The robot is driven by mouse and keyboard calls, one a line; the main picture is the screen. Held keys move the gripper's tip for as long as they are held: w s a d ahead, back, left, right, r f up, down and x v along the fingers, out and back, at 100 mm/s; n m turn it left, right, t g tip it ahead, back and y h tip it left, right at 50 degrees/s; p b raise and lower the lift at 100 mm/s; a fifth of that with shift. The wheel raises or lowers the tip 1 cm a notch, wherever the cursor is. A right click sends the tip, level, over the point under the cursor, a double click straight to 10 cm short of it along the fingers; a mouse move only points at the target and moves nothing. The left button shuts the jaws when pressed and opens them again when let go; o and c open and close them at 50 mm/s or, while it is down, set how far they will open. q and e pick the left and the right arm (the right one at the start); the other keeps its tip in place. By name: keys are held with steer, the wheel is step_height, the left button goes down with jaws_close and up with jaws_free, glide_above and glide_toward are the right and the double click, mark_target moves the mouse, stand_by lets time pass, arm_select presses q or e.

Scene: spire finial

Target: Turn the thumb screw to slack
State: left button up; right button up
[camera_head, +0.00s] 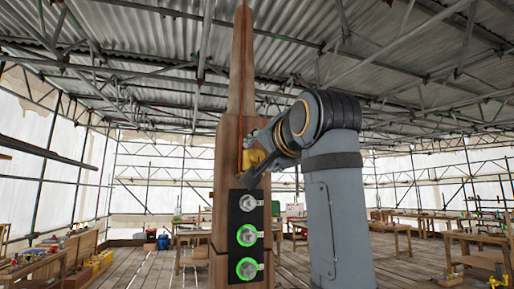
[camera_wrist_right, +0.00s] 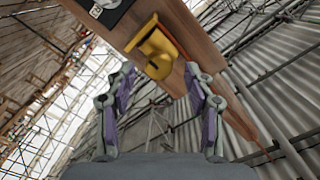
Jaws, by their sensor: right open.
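A tall tapered wooden spire (camera_head: 228,160) stands upright in the middle of the head view. A yellow fitting (camera_head: 255,157) sits on its face, partly covered by my right gripper; the wrist view shows it (camera_wrist_right: 158,52) as a block with a raised part. I cannot clearly make out a thumb screw on it. My right gripper (camera_wrist_right: 160,78) is open and empty, its two fingers spread to either side just short of the fitting. In the head view, its fingers are mostly hidden beside the fitting. My left gripper is not in view.
Below the fitting, a black panel (camera_head: 235,223) carries three round metal knobs, the lower two ringed in green. A thin reddish line runs up the spire. Workbenches (camera_head: 462,243) and scaffold poles stand farther back.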

mark_target(259, 156)
steer(key=p+x, duration=0.1)
steer(key=x, duration=0.2)
steer(key=shift+d+r, duration=0.1)
steer(key=shift+w, duration=0.45)
steer(key=shift+s, duration=0.15)
steer(key=shift+c, duration=0.6)
jaws_close()
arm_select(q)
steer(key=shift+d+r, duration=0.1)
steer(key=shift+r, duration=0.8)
